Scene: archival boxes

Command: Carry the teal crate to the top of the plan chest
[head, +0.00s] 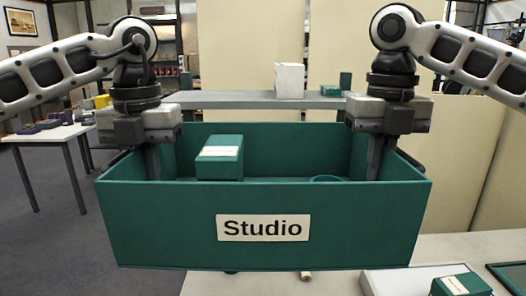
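The teal crate (160,230), with a "Studio" label on its front, is in the middle of the head view and looks level, above a pale surface. Inside it are a teal box (218,160) with a white label and a low round teal item (327,179). My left gripper (152,160) is at its left end wall and my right gripper (375,157) at its right end wall. Each has a finger inside the wall and appears shut on it; the outer fingers are partly hidden. I cannot tell which surface is the plan chest.
Behind the crate is a grey shelf or top (240,99) with a white block (290,80) and a small teal item (330,90). Below right, a pale surface (335,286) bears a white tray and a teal box (461,285). A cluttered table (45,134) stands left.

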